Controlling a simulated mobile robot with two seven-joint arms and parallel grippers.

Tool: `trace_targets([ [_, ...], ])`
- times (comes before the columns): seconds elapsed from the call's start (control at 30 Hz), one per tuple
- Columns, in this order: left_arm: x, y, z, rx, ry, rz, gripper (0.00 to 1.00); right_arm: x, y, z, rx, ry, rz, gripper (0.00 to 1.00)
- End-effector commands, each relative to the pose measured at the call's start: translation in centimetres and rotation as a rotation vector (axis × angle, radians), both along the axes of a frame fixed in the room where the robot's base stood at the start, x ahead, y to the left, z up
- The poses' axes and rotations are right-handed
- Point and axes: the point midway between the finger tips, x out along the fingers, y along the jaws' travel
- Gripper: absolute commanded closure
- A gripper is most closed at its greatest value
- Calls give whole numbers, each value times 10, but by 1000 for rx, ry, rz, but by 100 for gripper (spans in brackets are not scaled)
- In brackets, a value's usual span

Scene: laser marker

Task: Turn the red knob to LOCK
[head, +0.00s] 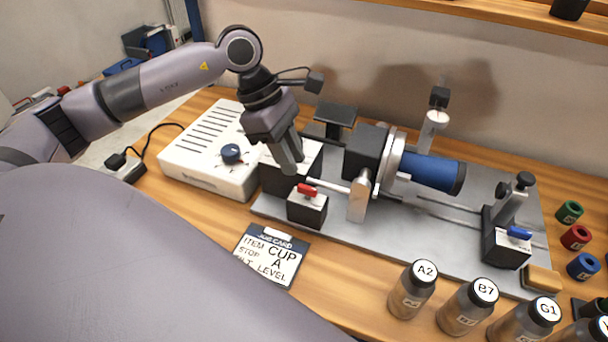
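The red knob (307,189) sits on top of a small black block with a white face (307,207), at the left front of the marker's grey base plate. My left gripper (291,168) points down just behind and slightly left of the red knob, apart from it as far as I can see. Its fingers look close together, but the gap between them is not clear. Any LOCK lettering on the block is too small to read. My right gripper does not show.
A blue cup (432,172) is held in the rotary chuck on the base plate (430,235). A white control box (205,150) with a dark blue knob stands left. A job card (272,257) lies in front. Bottles (412,290) line the front right. A blue knob (520,233) sits right.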

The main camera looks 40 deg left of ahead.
Motion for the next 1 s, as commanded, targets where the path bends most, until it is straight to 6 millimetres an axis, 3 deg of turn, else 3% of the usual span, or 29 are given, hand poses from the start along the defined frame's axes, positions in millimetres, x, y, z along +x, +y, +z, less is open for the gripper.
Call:
trace_targets([
  [0.3, 3, -19, -43, -6, 3, -2, 77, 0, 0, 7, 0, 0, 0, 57],
  [0.7, 5, -23, -53, -6, -1, 0, 77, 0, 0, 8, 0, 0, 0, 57],
  [0.77, 5, -23, -52, -6, -1, 0, 96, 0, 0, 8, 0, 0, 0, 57],
  [0.8, 5, -23, -52, -6, -1, 0, 100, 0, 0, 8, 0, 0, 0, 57],
  [1.0, 5, -23, -52, -6, -1, 2, 100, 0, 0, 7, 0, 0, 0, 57],
])
